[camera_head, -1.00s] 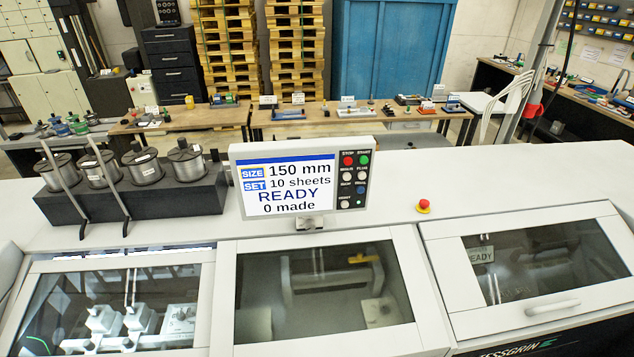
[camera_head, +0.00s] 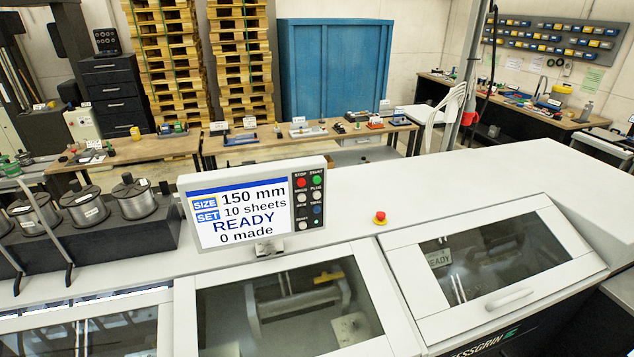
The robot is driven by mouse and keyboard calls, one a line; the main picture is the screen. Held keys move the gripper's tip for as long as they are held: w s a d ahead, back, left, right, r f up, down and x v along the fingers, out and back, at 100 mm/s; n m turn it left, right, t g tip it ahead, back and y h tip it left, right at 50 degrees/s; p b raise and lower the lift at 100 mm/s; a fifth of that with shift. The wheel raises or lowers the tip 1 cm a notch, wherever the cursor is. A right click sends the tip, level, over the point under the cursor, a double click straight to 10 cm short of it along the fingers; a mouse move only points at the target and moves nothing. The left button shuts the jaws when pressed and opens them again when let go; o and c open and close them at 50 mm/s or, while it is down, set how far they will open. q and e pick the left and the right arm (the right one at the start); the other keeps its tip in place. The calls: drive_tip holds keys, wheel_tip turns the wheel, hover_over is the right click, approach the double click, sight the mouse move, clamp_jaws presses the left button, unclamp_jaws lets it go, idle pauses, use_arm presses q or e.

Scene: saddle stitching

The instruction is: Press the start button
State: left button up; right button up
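The green start button (camera_head: 317,180) is at the top right of the control panel (camera_head: 308,203), under the word START. The red stop button (camera_head: 301,182) is beside it on the left. The panel is on the right side of a display (camera_head: 242,213) that reads size 150 mm, set 10 sheets, READY, 0 made. The display stands on a short mount on top of the white stitching machine (camera_head: 440,170). Neither of my grippers is in view.
A red emergency knob (camera_head: 380,217) on a yellow base sits on the machine top, right of the display. Wire spools (camera_head: 134,197) stand on a dark block at the left. Windowed covers (camera_head: 290,310) line the machine's front. The top right of the display is clear.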

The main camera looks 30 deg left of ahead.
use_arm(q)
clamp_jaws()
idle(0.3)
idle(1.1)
